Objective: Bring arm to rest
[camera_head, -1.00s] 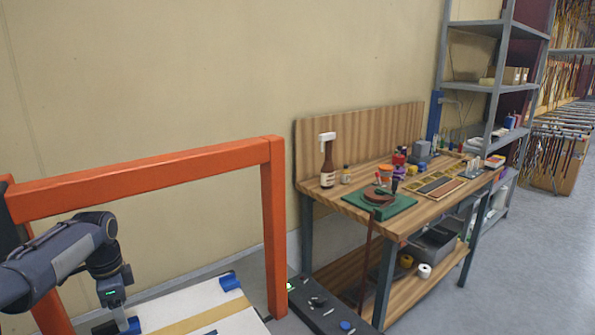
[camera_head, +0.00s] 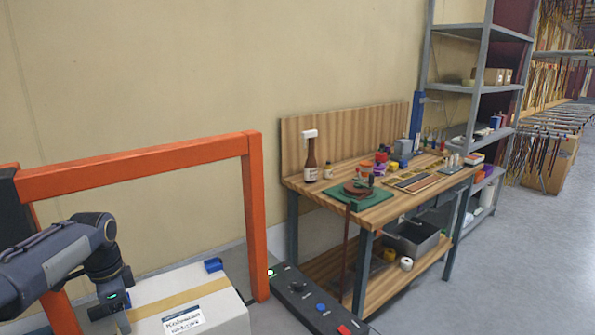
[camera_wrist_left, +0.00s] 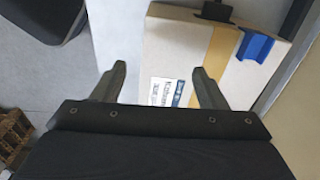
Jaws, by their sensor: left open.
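My left arm (camera_head: 60,262) comes in from the left in the head view, bent down at the wrist in front of the orange frame. My left gripper shows in the left wrist view (camera_wrist_left: 157,78) with its two fingers wide apart and nothing between them. A white cardboard box (camera_head: 210,311) with a tan tape strip and a printed label lies below and beyond the fingers; it also shows in the left wrist view (camera_wrist_left: 165,45). The fingertips are hard to see in the head view. My right gripper does not show.
A wooden workbench (camera_head: 400,202) and grey shelves (camera_head: 487,87) stand further right. Grey floor is clear at the right.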

